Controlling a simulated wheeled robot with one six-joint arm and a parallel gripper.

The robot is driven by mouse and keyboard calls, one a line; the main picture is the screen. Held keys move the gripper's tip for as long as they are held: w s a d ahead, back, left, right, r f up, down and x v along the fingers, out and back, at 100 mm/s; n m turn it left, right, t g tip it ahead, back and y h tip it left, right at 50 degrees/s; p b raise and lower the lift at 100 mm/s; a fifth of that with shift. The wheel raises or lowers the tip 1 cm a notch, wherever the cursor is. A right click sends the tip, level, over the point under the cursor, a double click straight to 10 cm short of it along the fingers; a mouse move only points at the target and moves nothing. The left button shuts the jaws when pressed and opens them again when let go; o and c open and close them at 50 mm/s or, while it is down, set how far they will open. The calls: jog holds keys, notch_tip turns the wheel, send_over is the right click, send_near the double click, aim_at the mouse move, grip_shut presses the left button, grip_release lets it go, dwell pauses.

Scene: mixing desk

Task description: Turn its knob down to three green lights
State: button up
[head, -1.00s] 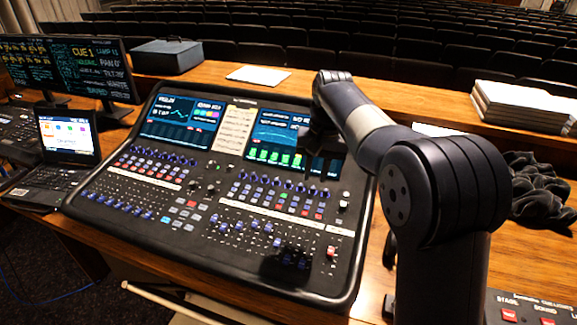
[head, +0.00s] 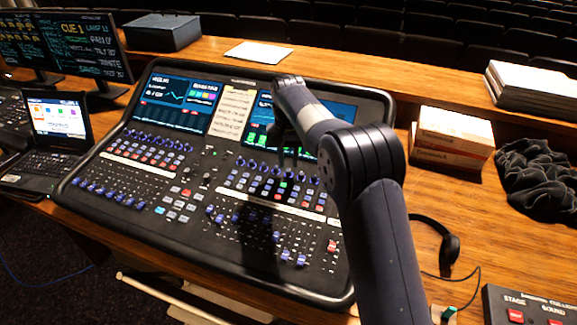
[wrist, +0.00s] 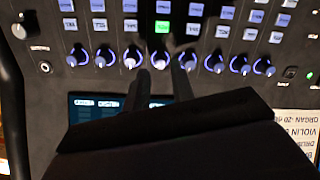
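The mixing desk (head: 225,185) has a row of blue-lit knobs below its right screen (head: 335,116). In the wrist view, seen from the opposite side, one knob (wrist: 161,60) of that row lies just ahead of and between my fingertips. A green-lit button (wrist: 163,27) is in line with that knob; it also shows in the head view (head: 284,184). My gripper (wrist: 160,72) is open, its two fingers apart, pointing at the knob row. Whether they touch the knob is unclear. Green bars (head: 252,136) show on the screen, but my arm hides part of it.
Neighbouring knobs (wrist: 131,60) (wrist: 188,62) sit close on both sides. Boxes (head: 453,135), a black cloth (head: 538,178) and headphones (head: 440,240) lie right of the desk. A laptop (head: 55,130) stands at the left. A red-buttoned box (head: 525,307) is at the lower right.

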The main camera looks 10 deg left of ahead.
aim_at(288, 170)
jog(key=shift+f, duration=1.55)
grip_shut()
